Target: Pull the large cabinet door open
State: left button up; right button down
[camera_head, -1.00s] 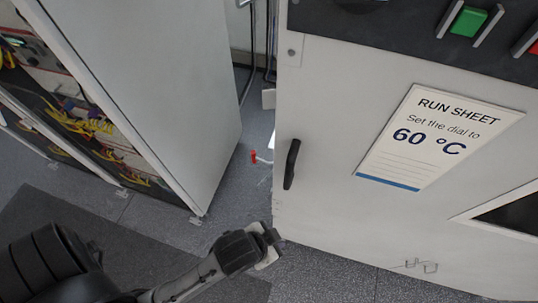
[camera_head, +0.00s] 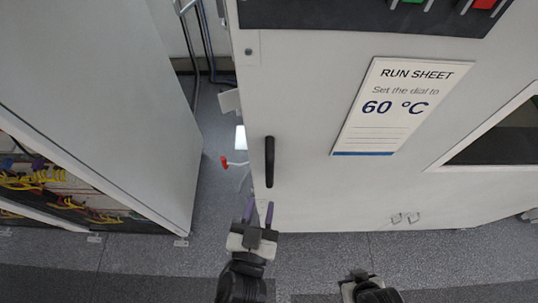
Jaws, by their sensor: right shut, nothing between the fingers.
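The large white cabinet door (camera_head: 310,120) fills the right of the head view, with a black vertical handle (camera_head: 269,161) near its left edge. The door looks shut. My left gripper (camera_head: 259,212) is just below the handle, its two purple fingers apart and pointing up towards it. Nothing shows between them, and I see no contact with the handle. My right gripper (camera_head: 358,277) is low in the view, right of the left one and away from the handle. It is shut and empty; its fingertips are hard to make out.
A run sheet (camera_head: 385,110) on the door reads 60 °C. Left of the door, a red-handled part (camera_head: 228,162) shows by the gap. A tall grey cabinet (camera_head: 110,90) with cabling stands at the left. Floor (camera_head: 330,250) in front is clear.

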aim_at(269, 170)
pick_arm(q)
jog(key=w+p, duration=0.1)
jog(key=w, duration=0.2)
jog(key=w+d+p, duration=0.1)
jog(key=w, duration=0.3)
jog(key=w+d+p, duration=0.1)
jog(key=w, duration=0.3)
jog(key=shift+r, duration=0.1)
jog(key=shift+w+d+p, duration=0.15)
jog(key=shift+w+p, duration=0.3)
jog(key=shift+w, duration=0.35)
jog(key=c, duration=0.6)
grip_shut()
